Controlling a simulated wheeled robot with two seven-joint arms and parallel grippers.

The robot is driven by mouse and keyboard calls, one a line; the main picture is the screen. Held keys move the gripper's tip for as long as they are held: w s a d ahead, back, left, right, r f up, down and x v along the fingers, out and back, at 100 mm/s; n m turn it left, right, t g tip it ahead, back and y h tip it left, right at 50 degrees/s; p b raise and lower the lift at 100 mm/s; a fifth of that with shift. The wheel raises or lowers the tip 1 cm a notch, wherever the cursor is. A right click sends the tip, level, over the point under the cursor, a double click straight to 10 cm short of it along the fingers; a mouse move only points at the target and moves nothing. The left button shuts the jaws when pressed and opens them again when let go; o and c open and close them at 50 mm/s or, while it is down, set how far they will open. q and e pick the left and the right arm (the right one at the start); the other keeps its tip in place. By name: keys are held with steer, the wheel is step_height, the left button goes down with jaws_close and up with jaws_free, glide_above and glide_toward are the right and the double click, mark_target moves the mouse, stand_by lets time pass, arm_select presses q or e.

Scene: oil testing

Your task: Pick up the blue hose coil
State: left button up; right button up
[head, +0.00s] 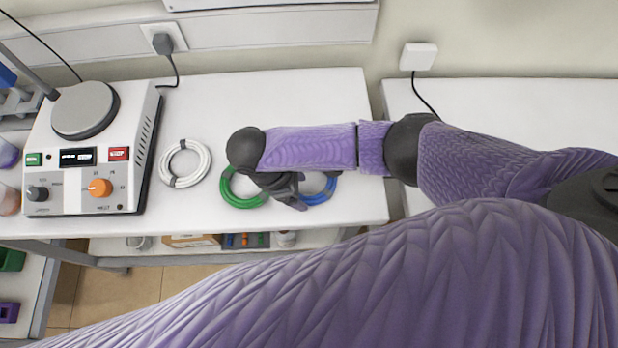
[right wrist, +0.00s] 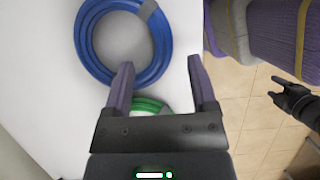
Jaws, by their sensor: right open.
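The blue hose coil (head: 318,198) lies on the white table near its front right, mostly hidden under my right arm in the head view. In the right wrist view the blue coil (right wrist: 161,45) shows as a ring with a grey band at its top right. My right gripper (head: 298,192) is open and empty above the table, beside the coil. My left gripper (right wrist: 283,90) shows over the floor, fingers apart and empty.
A green coil (head: 240,201) lies just left of the blue one, partly under my right gripper. A white coil (head: 203,160) lies further left, beside a hot-plate device (head: 84,178). The table (head: 290,100) is clear behind the coils. A lower shelf holds small items.

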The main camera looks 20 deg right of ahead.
mark_target(309, 198)
steer(key=b+x, duration=0.2)
steer(key=x, duration=0.2)
steer(key=shift+s+f, duration=0.1)
steer(key=shift+s, duration=0.05)
steer(key=c, duration=0.9)
arm_select(q)
steer(key=f, duration=0.3)
steer(key=shift+w+f, duration=0.2)
steer(key=shift+f, duration=0.05)
arm_select(e)
jaws_close()
